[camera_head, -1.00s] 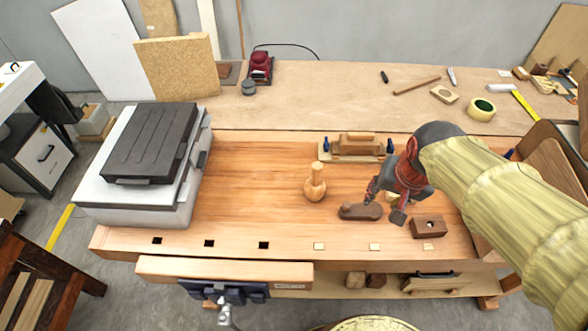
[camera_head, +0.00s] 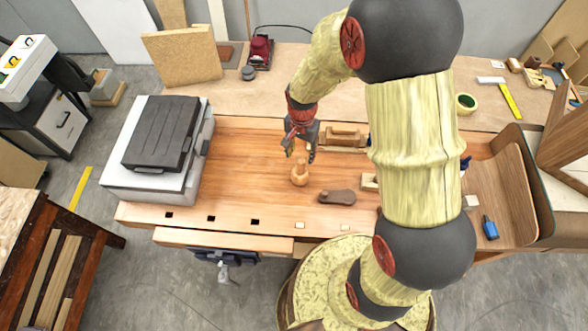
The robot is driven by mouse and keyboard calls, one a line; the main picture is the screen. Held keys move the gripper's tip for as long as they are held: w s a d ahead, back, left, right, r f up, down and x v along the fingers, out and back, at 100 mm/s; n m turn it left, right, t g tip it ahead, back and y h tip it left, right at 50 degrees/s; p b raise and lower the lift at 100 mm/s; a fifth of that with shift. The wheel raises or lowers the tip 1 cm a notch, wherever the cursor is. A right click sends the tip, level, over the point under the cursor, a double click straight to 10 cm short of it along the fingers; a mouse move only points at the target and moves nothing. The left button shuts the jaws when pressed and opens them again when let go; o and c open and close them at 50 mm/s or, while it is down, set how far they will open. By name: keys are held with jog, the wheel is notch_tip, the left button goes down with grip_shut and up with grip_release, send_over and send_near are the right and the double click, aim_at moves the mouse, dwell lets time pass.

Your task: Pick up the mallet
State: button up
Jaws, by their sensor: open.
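The mallet (camera_head: 299,175) is a small turned wooden piece with a round body. It stands upright on the wooden workbench (camera_head: 240,185), its narrower end up. My gripper (camera_head: 301,156) is open, with its fingers pointing down, just above and behind the mallet in the picture. The fingers look apart from it and nothing is between them. I cannot tell the exact height gap to the mallet's top.
A dark wooden plane-like block (camera_head: 337,197) lies to the right of the mallet. A wooden clamp piece (camera_head: 343,134) is behind, partly hidden by my arm. A grey-white case (camera_head: 150,183) stands at left. The bench left of the mallet is clear.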

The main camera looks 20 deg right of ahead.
aim_at(300, 165)
notch_tip(300, 165, down, 8)
jog(key=shift+s+r, duration=0.15)
jog(key=shift+r, duration=0.05)
jog(key=shift+a, duration=0.1)
jog(key=c, duration=1.1)
grip_shut()
